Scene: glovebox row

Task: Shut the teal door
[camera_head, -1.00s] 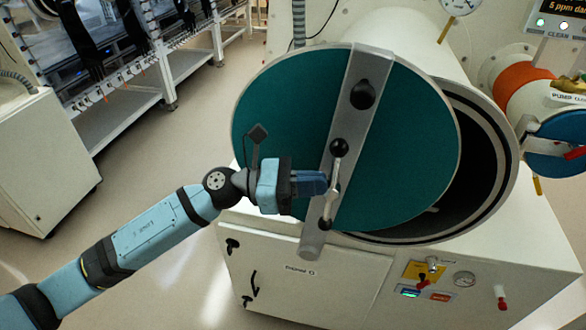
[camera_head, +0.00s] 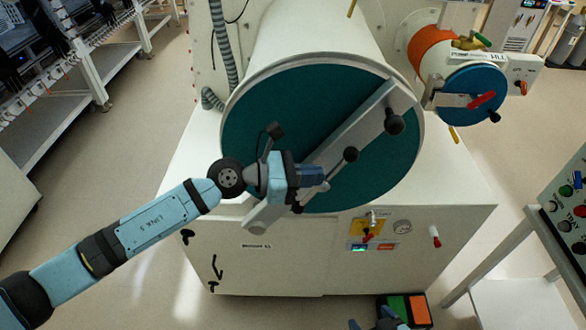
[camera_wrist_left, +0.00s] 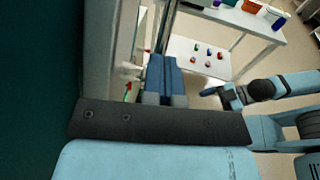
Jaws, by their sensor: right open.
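The teal door (camera_head: 270,115) is a large round disc with a pale diagonal bar and covers the front of the white cylindrical chamber (camera_head: 300,40). No dark opening shows around its rim; I cannot tell whether it is fully seated. My left gripper (camera_head: 318,176) is at the handle's lower part, in front of the door. In the left wrist view its blue fingers (camera_wrist_left: 166,80) are together, with nothing visible between them. My right gripper (camera_head: 385,322) is low at the bottom edge, away from the door.
A smaller blue round door (camera_head: 472,95) with a red handle is at the upper right. An orange and green box (camera_head: 418,312) is at the bottom. A table with a control panel (camera_head: 570,205) stands at right. Floor is open at left.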

